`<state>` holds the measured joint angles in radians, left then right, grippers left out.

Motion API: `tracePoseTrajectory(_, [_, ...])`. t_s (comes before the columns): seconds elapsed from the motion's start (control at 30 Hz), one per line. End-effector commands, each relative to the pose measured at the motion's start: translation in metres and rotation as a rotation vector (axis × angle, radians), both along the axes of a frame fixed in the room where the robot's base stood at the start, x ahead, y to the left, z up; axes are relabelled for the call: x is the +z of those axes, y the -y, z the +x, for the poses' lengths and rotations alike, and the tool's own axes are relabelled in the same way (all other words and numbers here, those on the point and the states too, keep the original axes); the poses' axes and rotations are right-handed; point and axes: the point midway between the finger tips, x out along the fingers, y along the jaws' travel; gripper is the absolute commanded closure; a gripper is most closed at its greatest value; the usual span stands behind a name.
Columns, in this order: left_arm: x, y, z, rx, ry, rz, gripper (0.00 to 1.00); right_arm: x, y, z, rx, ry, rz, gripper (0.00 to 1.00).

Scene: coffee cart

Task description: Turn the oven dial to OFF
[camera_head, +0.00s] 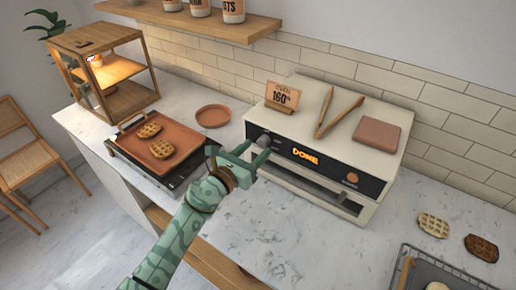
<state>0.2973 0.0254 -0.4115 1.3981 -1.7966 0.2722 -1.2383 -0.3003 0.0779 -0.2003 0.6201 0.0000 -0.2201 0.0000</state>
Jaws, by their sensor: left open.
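The cream oven (336,118) stands against the tiled wall, with a dark front panel. Its dial (264,141) is a grey knob at the panel's left end; its setting is too small to read. The orange display (305,156) reads DONE. My left gripper (253,160) is open and empty, just in front of the panel's left end and close to the dial. I cannot tell whether a finger touches the dial. The gripper hides part of the oven's lower left front. My right gripper is not in view.
A sign (283,97) reading 160°, wooden tongs (338,113) and a brown block (377,134) lie on the oven top. A tray (141,143) with waffles (162,149) is left of my arm. A round plate (213,116) sits behind. Waffles (433,225) and a wire basket (404,270) are right.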

Motion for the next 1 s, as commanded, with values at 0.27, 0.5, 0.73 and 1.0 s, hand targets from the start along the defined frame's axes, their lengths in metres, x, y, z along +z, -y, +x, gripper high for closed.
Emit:
tracePoseTrajectory(0.27, [0.000,0.013,0.018,0.001,-0.001,-0.001,0.50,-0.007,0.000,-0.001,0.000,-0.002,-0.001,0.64])
tracePoseTrajectory(0.5, [0.000,0.013,0.018,0.001,0.000,0.000,0.53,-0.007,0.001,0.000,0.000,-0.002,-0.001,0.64])
tracePoseTrajectory(0.73, [0.000,0.012,0.018,0.001,-0.001,-0.001,0.95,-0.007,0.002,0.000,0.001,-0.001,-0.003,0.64])
tracePoseTrajectory(1.0, [0.000,0.012,0.018,0.001,-0.018,-0.026,0.95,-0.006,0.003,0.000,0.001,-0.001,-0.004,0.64])
